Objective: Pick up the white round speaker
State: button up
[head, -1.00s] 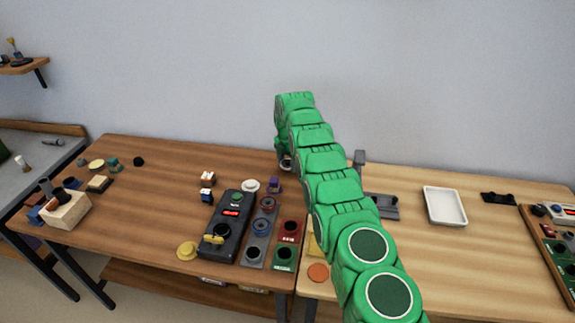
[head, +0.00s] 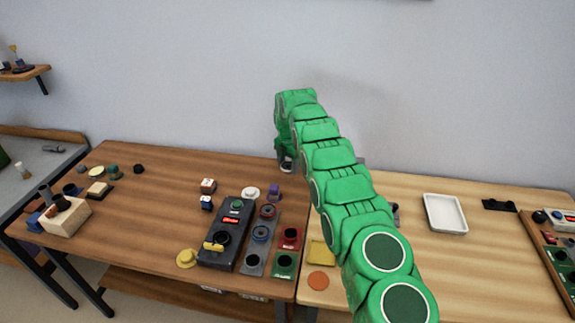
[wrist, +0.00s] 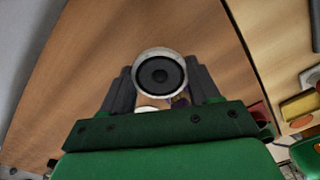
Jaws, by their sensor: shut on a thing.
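The white round speaker (wrist: 160,73) has a pale rim and a dark cone, and it faces the camera in the wrist view. My gripper (wrist: 161,82) is shut on it, with one dark grey finger on each side. In the head view my gripper (head: 286,160) hangs at the end of my green arm over the back right part of the brown table. Only a small pale bit of the speaker (head: 287,168) shows there. I cannot tell its exact height over the table.
A white disc (head: 250,193) and a purple block (head: 274,191) stand near a black device (head: 227,234) on the brown table. A lighter table on the right bears a white tray (head: 445,213). The brown table's back middle is mostly clear. A wall stands behind.

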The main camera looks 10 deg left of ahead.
jog(key=s+d+r, duration=0.4)
jog(key=s+r, duration=0.4)
jog(key=s, duration=0.3)
jog(key=shift+s+d+r, duration=0.2)
jog(key=shift+s+r, duration=0.05)
jog(key=shift+s, duration=0.15)
dwell(0.3)
